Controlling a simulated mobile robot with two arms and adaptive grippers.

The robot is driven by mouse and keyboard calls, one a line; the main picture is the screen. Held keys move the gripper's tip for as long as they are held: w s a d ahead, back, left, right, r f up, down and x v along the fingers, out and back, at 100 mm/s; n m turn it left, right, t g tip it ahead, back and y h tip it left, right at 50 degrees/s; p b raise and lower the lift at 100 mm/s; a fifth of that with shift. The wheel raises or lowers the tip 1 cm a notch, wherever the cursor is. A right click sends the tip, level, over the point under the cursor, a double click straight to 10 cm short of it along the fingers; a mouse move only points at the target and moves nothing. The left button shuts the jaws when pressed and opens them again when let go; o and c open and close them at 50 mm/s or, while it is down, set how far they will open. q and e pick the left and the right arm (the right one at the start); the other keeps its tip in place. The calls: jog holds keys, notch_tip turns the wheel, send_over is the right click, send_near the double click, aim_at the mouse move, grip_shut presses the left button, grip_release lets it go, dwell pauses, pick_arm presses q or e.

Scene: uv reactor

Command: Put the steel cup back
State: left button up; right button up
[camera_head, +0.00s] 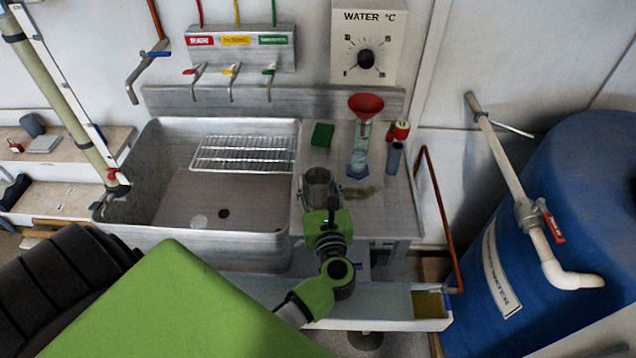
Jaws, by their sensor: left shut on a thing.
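The steel cup (318,179) is a grey metal cup at the right edge of the sink, over the steel counter. My left gripper (332,204) reaches it from the front and is shut on it, at its near right side. The cup looks upright, with its open top showing. Its lower part is partly hidden by the gripper, and I cannot tell whether it touches the counter. My right gripper is not in view.
The sink (180,210) with a wire rack (243,153) lies left of the cup. On the counter (385,220) stand a green sponge (322,134), a glass cylinder (359,150) with a red funnel (366,105), and a red-capped bottle (400,131). A blue water barrel (560,210) stands right.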

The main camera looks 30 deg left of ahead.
pick_arm(q)
jog(key=o, duration=1.4)
jog(key=shift+f, duration=0.1)
jog(key=shift+o, duration=0.2)
jog(key=shift+d, duration=0.1)
jog(key=b+v, duration=0.4)
jog(key=v, duration=0.8)
